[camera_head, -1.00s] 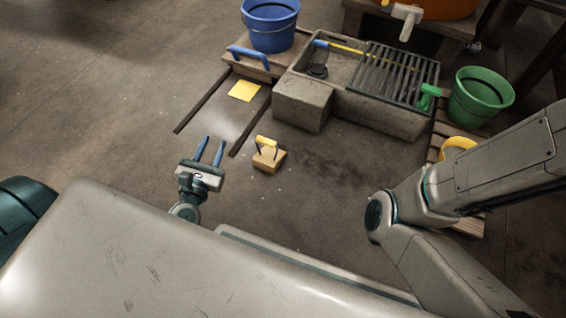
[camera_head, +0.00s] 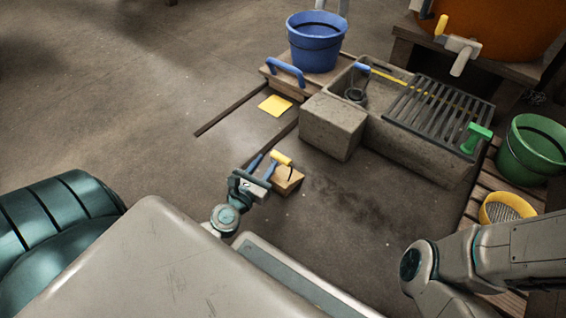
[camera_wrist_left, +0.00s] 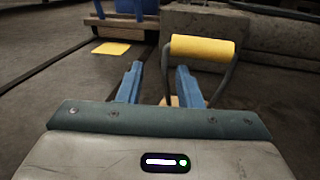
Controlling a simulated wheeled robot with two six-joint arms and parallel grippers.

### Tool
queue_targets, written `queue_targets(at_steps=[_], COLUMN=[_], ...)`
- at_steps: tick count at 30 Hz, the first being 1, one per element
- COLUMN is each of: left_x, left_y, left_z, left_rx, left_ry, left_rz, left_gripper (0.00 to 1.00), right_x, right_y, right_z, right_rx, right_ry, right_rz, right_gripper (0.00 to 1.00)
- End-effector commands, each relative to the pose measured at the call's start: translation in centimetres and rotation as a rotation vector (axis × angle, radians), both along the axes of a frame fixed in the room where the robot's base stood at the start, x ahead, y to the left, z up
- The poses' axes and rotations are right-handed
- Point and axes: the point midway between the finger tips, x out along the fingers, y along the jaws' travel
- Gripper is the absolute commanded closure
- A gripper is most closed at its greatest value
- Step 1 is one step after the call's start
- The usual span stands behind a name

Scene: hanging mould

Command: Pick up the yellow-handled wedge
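The wedge is a small wooden block (camera_head: 289,183) on the floor with a yellow handle (camera_head: 282,158) on dark side arms. In the left wrist view the yellow handle (camera_wrist_left: 203,49) stands just beyond and right of centre, above the fingertips, and the block is mostly hidden behind the right finger. My left gripper (camera_head: 262,166) is open, its two blue fingers apart, close to the left of the wedge. In the left wrist view the gripper (camera_wrist_left: 160,82) has nothing visible between its fingers. My right arm shows at the lower right, but its gripper is out of view.
A stone sink (camera_head: 328,128) with a metal grate (camera_head: 440,108) stands beyond the wedge. A blue bucket (camera_head: 316,45) and a yellow cloth (camera_head: 275,105) are at the back left. A green bucket (camera_head: 530,150) stands at the right. Floor right of the wedge is clear.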

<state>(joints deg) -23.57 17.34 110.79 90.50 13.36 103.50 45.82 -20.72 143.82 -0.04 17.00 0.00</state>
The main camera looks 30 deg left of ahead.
Motion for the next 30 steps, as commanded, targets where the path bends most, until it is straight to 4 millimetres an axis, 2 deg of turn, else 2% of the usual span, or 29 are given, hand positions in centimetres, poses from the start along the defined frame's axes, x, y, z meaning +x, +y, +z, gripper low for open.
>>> queue_targets(at_steps=[12, 20, 21, 26, 30], left_x=[4.9, 5.2, 5.2, 5.2, 5.2], left_y=[0.0, 0.1, 0.1, 0.1, 0.1], left_z=[0.1, 0.2, 0.2, 0.1, 0.1], left_rx=[-0.001, 0.0, 0.0, 0.0, 0.0], left_ry=[-0.001, -0.001, -0.001, 0.0, 0.0], left_rz=[0.0, -0.001, 0.0, 0.0, 0.0], left_gripper=[0.68, 0.68, 0.7, 1.0, 1.0], right_x=[0.0, 0.0, 0.0, 0.0, 0.0], right_y=[0.0, 0.0, 0.0, 0.0, 0.0], right_z=[-0.2, -0.2, -0.2, -0.2, -0.2], right_rx=[0.0, 0.0, 0.0, 0.0, 0.0], right_ry=[0.0, 0.0, 0.0, 0.0, 0.0], right_rz=[0.0, 0.0, 0.0, 0.0, 0.0], right_gripper=[0.59, 0.59, 0.59, 0.59, 0.59])
